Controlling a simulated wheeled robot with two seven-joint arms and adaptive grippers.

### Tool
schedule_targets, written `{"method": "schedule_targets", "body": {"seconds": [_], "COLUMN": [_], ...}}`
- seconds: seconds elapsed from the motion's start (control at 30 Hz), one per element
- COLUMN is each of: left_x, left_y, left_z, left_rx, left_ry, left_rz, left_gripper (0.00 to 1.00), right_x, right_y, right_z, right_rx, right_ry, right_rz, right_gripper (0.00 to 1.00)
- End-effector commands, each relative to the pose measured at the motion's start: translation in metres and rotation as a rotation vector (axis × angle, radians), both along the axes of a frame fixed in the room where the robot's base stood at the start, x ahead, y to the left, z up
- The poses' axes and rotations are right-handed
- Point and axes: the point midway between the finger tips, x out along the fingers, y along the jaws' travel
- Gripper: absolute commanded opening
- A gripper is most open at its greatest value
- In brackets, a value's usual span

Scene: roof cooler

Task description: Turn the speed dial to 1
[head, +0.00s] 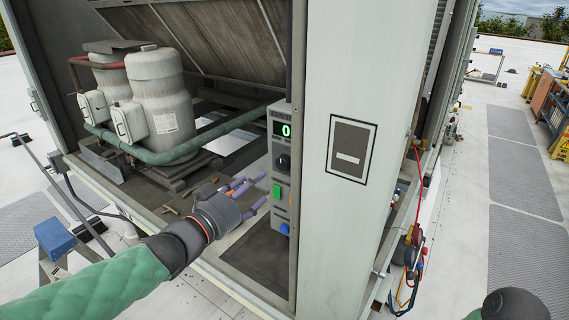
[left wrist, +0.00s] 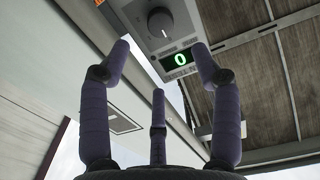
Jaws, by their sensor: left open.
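The speed dial (head: 283,162) is a round black knob on the grey control panel (head: 280,210), below a small display (head: 285,130) that reads 0 in green. In the left wrist view the dial (left wrist: 160,22) is at the top, with a pale mark on its side toward the display (left wrist: 179,60). My left gripper (head: 262,190) is open, its purple fingers spread and empty, just left of the panel and below dial height. It does not appear to touch the dial. The fingers also show in the left wrist view (left wrist: 160,58).
A green button (head: 277,191) and a blue button (head: 284,228) sit below the dial. A broad pale post (head: 340,230) stands right of the panel. Grey compressor tanks (head: 160,100) and a green pipe (head: 160,157) are behind left. A blue block (head: 55,238) is at lower left.

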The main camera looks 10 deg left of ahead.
Motion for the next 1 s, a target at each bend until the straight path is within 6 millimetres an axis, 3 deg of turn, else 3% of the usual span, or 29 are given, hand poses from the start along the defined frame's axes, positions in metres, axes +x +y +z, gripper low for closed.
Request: {"method": "schedule_targets", "body": {"seconds": [0.17, 0.6, 1.0], "left_x": [0.016, 0.084, 0.100], "left_y": [-0.006, -0.031, -0.037], "left_z": [-0.001, -0.001, 0.000], "left_rx": [0.000, 0.000, 0.000], "left_ry": [0.001, 0.001, 0.001], "left_rz": [-0.003, -0.001, 0.001], "left_gripper": [0.63, 0.63, 0.63], "right_x": [0.000, 0.000, 0.000], "right_y": [0.000, 0.000, 0.000], "right_z": [-0.002, -0.003, -0.003], "right_rx": [0.000, 0.000, 0.000], "right_ry": [0.000, 0.000, 0.000], "right_rz": [0.000, 0.000, 0.000], "right_gripper": [0.70, 0.70, 0.70]}}
